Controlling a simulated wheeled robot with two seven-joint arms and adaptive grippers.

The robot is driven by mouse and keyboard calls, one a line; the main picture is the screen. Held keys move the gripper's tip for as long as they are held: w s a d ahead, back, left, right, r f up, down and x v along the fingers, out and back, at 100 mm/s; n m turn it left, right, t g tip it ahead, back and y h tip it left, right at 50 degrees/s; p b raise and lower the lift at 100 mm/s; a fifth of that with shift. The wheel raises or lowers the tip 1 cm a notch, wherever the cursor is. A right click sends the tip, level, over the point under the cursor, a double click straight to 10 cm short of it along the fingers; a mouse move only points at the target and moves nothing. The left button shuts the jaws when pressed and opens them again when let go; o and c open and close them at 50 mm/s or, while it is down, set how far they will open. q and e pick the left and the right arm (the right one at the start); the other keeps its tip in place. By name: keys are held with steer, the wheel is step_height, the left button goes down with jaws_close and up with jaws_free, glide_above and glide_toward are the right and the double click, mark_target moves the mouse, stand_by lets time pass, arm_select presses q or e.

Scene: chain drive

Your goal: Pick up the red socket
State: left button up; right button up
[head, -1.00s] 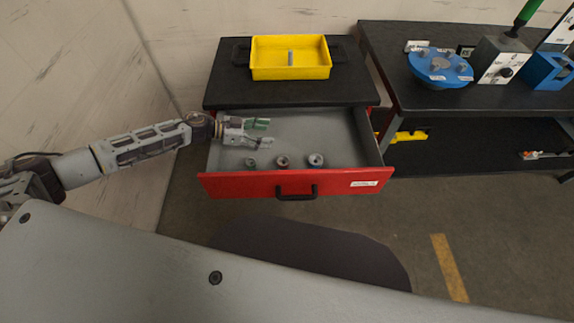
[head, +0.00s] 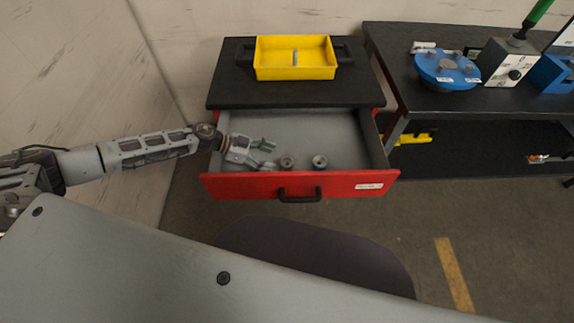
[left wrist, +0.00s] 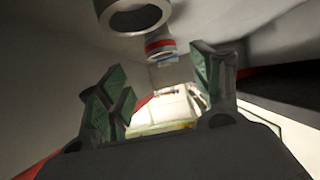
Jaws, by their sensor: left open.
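My left gripper (head: 268,154) is open, with green finger pads, low inside the open red drawer (head: 235,187) at its left. Two grey sockets stand on the drawer floor right of it, a nearer one (head: 286,163) and a farther one (head: 320,161). The left socket of the row is hidden by the gripper. In the left wrist view, a socket with a red band (left wrist: 160,46) shows ahead, above the gap between the open fingers (left wrist: 162,82). A large grey ring-shaped socket (left wrist: 132,14) is at the top edge. Nothing is visibly between the fingers. My right gripper is not in view.
A yellow tray (head: 262,72) sits on the black cabinet top (head: 225,95) above the drawer. A black bench (head: 410,100) at right holds a blue round fixture (head: 440,72) and a grey box (head: 500,68). The drawer walls surround the gripper closely; its right part is clear.

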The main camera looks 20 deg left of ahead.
mark_target(289, 162)
arm_select(q)
steer(key=shift+w+d+f, duration=0.1)
steer(key=shift+d+f, duration=0.05)
steer(key=shift+d, duration=0.1)
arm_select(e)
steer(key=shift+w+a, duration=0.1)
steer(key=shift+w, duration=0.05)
arm_select(q)
steer(key=shift+x, duration=1.15)
steer(key=shift+b+x, duration=0.35)
steer(key=shift+x, duration=0.8)
steer(key=shift+w+d+f, duration=0.15)
steer(key=shift+w+f, duration=0.1)
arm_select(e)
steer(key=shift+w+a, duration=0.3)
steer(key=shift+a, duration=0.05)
arm_select(q)
steer(key=c, duration=1.2)
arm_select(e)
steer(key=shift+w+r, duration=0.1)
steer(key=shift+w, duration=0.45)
